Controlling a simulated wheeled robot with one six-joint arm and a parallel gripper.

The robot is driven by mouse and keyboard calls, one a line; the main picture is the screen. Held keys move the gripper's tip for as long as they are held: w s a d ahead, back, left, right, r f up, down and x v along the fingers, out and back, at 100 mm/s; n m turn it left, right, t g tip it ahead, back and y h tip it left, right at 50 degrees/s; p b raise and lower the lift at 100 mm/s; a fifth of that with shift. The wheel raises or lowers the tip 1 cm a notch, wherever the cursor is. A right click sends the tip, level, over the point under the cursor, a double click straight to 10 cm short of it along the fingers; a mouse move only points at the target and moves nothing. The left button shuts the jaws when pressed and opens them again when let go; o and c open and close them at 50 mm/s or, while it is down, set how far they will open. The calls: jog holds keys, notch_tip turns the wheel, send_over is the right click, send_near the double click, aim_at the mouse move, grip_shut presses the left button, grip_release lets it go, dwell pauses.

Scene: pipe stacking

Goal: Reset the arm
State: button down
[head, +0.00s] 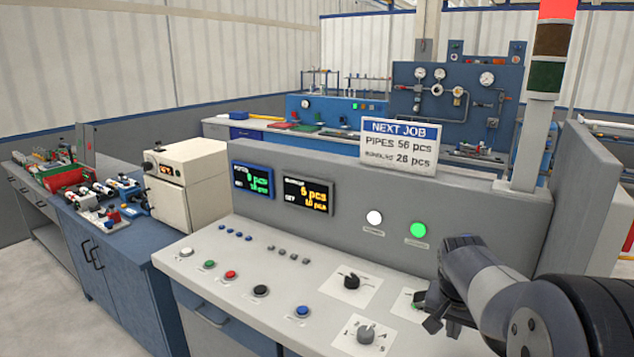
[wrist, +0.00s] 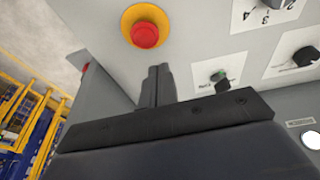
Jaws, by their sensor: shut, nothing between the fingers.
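My gripper (head: 443,325) is at the right of the head view, above the front right part of the grey control panel (head: 240,262). My grey and black arm reaches in from the right edge. In the wrist view my gripper (wrist: 157,72) has its two dark fingers side by side, shut and empty. The fingers point toward the panel, just below a red push button (wrist: 145,34) in a yellow ring. I cannot tell whether they touch the panel. My arm hides part of the panel's right end.
The panel carries a dial knob (head: 366,331), another black knob (head: 351,281) and several small buttons. Two displays (head: 308,194) and a "NEXT JOB" sign (head: 401,143) stand behind it. A signal tower (head: 546,95) rises behind my arm. A blue cabinet (head: 110,262) stands at left.

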jog(key=x, duration=0.3)
jog(key=shift+f, duration=0.35)
jog(key=shift+w+f+b, duration=0.1)
jog(key=shift+f+b, duration=0.3)
jog(key=shift+b, duration=0.4)
jog(key=shift+d+f+b, duration=0.1)
jog(key=shift+f+b, duration=0.05)
jog(key=shift+b, duration=0.25)
notch_tip(320, 180, up, 6)
jog(key=shift+s+a+p, duration=0.3)
jog(key=shift+s+a, duration=0.05)
jog(key=shift+a, duration=0.1)
